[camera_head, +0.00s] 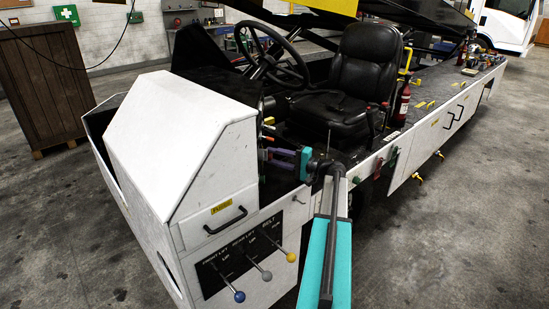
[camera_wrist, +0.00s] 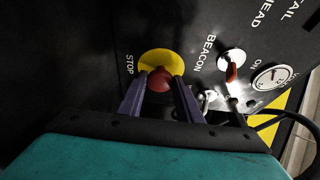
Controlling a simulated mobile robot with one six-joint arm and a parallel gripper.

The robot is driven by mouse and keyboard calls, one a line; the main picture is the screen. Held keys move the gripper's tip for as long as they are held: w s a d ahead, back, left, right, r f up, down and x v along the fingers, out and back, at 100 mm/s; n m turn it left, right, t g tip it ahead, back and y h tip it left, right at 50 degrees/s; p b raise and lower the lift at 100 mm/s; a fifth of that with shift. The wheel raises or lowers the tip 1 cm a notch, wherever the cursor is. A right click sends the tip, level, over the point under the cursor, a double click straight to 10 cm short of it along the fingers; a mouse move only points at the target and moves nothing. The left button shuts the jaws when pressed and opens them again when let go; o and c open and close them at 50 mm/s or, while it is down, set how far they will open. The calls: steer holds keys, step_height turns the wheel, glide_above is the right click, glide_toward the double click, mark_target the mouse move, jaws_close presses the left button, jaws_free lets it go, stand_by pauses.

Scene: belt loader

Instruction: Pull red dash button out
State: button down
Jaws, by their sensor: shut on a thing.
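The red dash button (camera_wrist: 159,80) sits on a round yellow plate (camera_wrist: 158,58) marked STOP on the black dash panel in the wrist view. My gripper (camera_wrist: 157,83) has its two purple fingers on either side of the red button and is shut on it. The fingers hide the button's sides, and I cannot tell how far it stands out from the plate. In the head view my gripper (camera_head: 283,154) reaches left into the dash beside the driver's seat, and the button is not clearly visible there.
A red-tipped BEACON switch (camera_wrist: 231,72) and a round dial (camera_wrist: 272,77) are right of the button. A small metal toggle (camera_wrist: 207,97) is close to the right finger. The steering wheel (camera_head: 272,54), black seat (camera_head: 355,85) and white hood (camera_head: 165,135) surround the dash.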

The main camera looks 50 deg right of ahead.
steer(key=shift+s+d+f+b, duration=0.15)
steer(key=shift+s+d+b, duration=0.25)
steer(key=shift+b, duration=0.15)
steer(key=shift+s+d, duration=0.15)
steer(key=shift+s, duration=0.1)
steer(key=c, duration=1.3)
jaws_free()
steer(key=shift+s+d, duration=0.1)
steer(key=shift+o, duration=0.2)
steer(key=shift+s, duration=0.1)
steer(key=b+v, duration=0.3)
steer(key=v, duration=0.9)
steer(key=shift+s, duration=0.1)
steer(key=shift+s+d, duration=0.25)
steer(key=shift+s, duration=0.35)
